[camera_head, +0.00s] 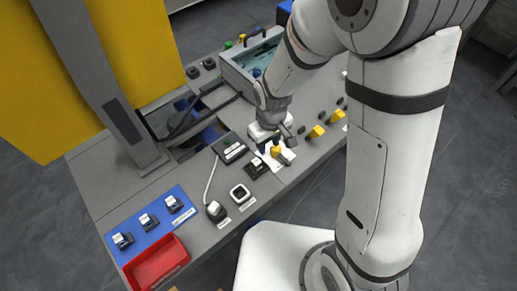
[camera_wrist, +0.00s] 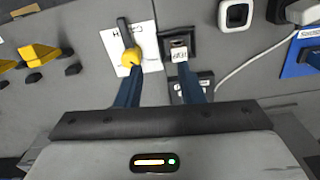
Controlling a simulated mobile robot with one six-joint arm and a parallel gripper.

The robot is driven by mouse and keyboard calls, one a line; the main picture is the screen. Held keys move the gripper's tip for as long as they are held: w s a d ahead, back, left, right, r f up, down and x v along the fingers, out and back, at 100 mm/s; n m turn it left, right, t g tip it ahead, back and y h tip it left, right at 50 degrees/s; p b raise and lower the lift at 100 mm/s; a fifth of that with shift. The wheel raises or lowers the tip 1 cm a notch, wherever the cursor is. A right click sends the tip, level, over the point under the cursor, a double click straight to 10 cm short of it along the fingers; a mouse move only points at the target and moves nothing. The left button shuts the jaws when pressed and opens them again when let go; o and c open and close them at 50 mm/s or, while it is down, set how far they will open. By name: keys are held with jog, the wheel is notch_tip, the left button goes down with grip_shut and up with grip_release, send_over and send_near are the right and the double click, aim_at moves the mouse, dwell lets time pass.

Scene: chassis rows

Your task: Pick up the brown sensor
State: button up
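I cannot make out a clearly brown sensor in either view. My gripper (camera_wrist: 160,72) is open, its two blue fingers apart with nothing between them. In the wrist view the left fingertip is just below a yellow knob with a dark handle (camera_wrist: 127,50) on a white card (camera_wrist: 148,42). The right fingertip overlaps the lower edge of a dark square block with a pale label (camera_wrist: 180,45). Whether either fingertip touches anything I cannot tell. In the head view my gripper (camera_head: 284,140) is low over the grey table, by the card and the yellow knob (camera_head: 275,151).
Yellow parts (camera_head: 317,131) stand to the right. A grey-blue open bin (camera_head: 236,80) is behind.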

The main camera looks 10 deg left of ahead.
aim_at(257, 162)
jog(key=shift+n, duration=0.6)
jog(key=f, duration=0.2)
jog(key=a+f, duration=0.1)
jog(key=s+a+f, duration=0.1)
jog(key=f, duration=0.1)
jog(key=shift+a+f, duration=0.25)
jog(key=shift+f, duration=0.05)
jog(key=shift+w+a+f, duration=0.1)
jog(key=shift+a+f, duration=0.1)
jog(key=shift+f, duration=1.25)
jog(key=shift+a+f, duration=0.15)
jog(key=shift+f, duration=1.3)
jog(key=shift+c, duration=0.3)
grip_shut()
jog(key=shift+r, duration=0.1)
